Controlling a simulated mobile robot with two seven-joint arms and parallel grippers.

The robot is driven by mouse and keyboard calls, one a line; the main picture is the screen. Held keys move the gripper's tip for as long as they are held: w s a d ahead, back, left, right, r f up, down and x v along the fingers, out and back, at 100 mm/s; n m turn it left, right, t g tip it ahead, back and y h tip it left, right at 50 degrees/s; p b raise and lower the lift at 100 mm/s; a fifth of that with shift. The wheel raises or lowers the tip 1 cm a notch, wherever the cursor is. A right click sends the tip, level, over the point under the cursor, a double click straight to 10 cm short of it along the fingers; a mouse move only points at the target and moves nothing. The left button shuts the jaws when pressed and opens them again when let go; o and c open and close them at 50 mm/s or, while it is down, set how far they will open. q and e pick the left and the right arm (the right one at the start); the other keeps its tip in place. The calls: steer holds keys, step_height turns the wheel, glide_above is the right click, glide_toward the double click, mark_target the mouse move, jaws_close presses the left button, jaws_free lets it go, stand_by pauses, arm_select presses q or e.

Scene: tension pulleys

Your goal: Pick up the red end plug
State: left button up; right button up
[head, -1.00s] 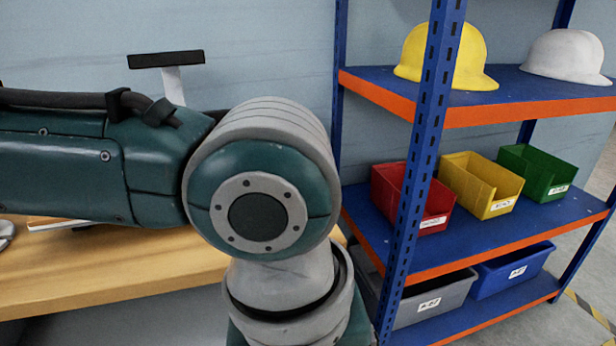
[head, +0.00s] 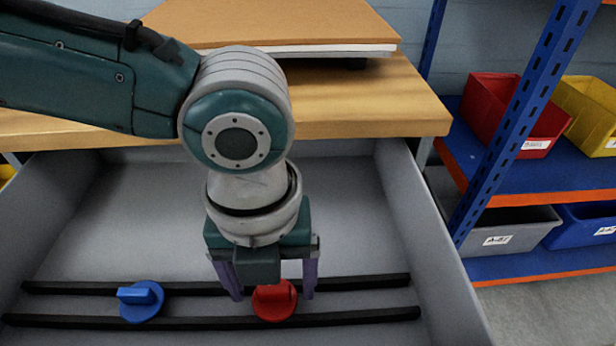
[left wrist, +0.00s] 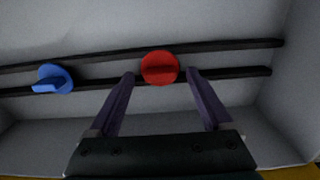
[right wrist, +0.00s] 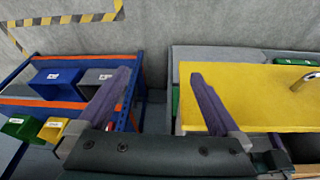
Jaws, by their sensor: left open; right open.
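The red end plug (head: 274,300) is a round disc with a raised grip. It sits on the two black rails in the grey open drawer (head: 340,220). It also shows in the left wrist view (left wrist: 160,68), between and just beyond the fingertips. My left gripper (head: 268,290) is open, pointing down, with its purple fingers on either side of the plug and apart from it. In the head view the gripper partly covers the plug's top. My right gripper (right wrist: 160,75) is open and empty in the right wrist view, away from the drawer.
A blue plug (head: 141,301) sits on the same rails to the left. The drawer walls surround the rails, with the wooden table (head: 350,100) behind. A blue shelf rack with red (head: 515,115) and yellow bins stands right. A yellow-topped surface (right wrist: 270,98) shows in the right wrist view.

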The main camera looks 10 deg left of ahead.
arm_select(q)
step_height(320, 180, down, 2)
steer(key=shift+c, duration=0.2)
steer(key=c, duration=1.1)
